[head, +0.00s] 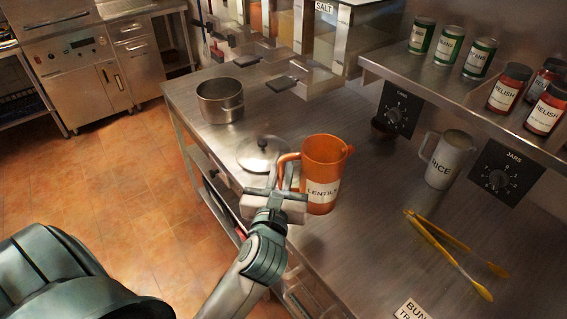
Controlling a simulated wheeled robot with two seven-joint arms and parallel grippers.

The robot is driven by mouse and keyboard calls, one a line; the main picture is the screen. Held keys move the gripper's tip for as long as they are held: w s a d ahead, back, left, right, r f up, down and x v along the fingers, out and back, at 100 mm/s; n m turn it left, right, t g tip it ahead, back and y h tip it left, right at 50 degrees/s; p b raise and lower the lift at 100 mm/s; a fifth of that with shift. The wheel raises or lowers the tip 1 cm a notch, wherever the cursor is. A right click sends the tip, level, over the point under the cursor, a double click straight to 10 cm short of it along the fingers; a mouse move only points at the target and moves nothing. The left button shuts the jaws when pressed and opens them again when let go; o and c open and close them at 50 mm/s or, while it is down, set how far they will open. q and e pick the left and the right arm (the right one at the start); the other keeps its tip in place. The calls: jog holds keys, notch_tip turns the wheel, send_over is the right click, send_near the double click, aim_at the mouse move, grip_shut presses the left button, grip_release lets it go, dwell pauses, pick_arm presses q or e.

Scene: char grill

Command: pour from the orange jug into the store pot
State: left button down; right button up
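The orange jug (327,160), labelled LENTILS, stands upright on the steel counter with its handle facing left. My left gripper (282,178) is at the jug's handle, its fingers on either side of it. I cannot tell whether the fingers press on the handle. An open steel pot (221,108), the only pot I see and likely the store pot, stands farther back on the counter, left of the jug. The contents of jug and pot are hidden. My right gripper is not in view.
A pot lid (258,153) lies between pot and jug. A shelf (440,78) with cans and jars overhangs the counter. Dispensers (340,45) stand behind.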

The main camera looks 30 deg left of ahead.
pick_arm(q)
jog(key=s+d+f+m+t+h+b, duration=0.1)
jog(key=s+d+f+m+h+b, duration=0.3)
jog(key=s+d+f+h, duration=0.2)
jog(key=shift+s+d+f+h+b, duration=0.3)
jog(key=shift+s+d+f+h, duration=0.1)
jog(key=shift+d+f, duration=0.6)
jog(key=shift+r, duration=0.1)
